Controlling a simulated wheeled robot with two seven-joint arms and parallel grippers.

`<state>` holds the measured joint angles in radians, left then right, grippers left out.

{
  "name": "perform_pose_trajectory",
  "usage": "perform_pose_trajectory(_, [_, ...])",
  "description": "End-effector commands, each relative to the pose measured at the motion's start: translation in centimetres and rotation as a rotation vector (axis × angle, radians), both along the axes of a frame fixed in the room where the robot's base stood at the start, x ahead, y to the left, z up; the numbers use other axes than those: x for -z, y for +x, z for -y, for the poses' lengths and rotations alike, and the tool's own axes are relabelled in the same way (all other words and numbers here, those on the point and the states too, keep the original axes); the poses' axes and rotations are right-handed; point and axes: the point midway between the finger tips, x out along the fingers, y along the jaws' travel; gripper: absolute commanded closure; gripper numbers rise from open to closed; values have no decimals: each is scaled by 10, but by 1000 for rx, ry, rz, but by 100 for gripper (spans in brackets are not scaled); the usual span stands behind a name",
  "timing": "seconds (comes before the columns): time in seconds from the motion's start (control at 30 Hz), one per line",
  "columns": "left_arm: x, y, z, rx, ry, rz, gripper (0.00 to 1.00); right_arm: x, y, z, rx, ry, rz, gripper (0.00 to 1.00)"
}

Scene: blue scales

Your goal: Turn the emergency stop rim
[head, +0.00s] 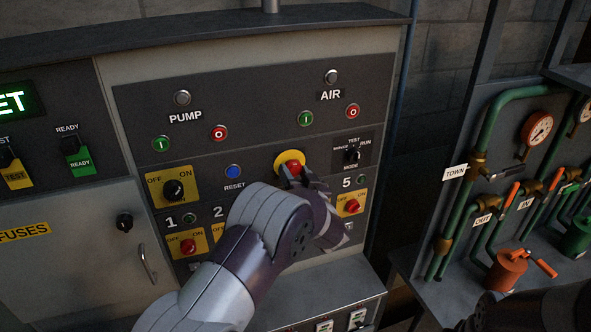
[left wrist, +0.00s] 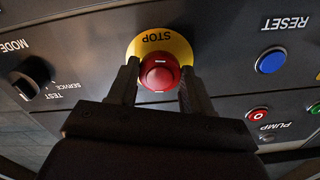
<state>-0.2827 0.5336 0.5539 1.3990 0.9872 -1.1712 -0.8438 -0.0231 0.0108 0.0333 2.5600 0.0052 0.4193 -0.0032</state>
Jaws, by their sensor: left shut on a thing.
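The emergency stop is a red mushroom button (head: 291,167) on a yellow round plate (head: 281,158), on the dark panel in the head view. In the left wrist view the red button (left wrist: 160,73) sits between my two fingers, and the yellow plate (left wrist: 150,43) reads STOP upside down. My left gripper (head: 303,178) reaches up to the button, and its fingers (left wrist: 158,82) are shut on the sides of the red rim. My left arm hides part of the panel below the stop. My right gripper is not in view.
The blue RESET button (head: 233,171) is left of the stop, and the MODE switch (head: 352,155) is to its right. A yellow OFF/ON switch plate (head: 352,203) sits close to my wrist. Green pipes with valves (head: 490,130) stand at the right.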

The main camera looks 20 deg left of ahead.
Motion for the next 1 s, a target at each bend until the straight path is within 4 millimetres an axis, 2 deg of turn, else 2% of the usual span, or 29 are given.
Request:
perform_pose_trajectory(0.33, [1, 0, -1, 0, 112, -79, 81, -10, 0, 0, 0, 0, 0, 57])
perform_pose_trajectory(0.87, [2, 0, -1, 0, 129, -91, 81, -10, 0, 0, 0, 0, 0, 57])
perform_pose_trajectory(0.9, [2, 0, -1, 0, 129, -91, 37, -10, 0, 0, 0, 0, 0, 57])
perform_pose_trajectory(0.93, [2, 0, -1, 0, 129, -91, 28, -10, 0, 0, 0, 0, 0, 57])
perform_pose_trajectory(1.0, [1, 0, -1, -1, 129, -89, 24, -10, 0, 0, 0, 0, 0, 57])
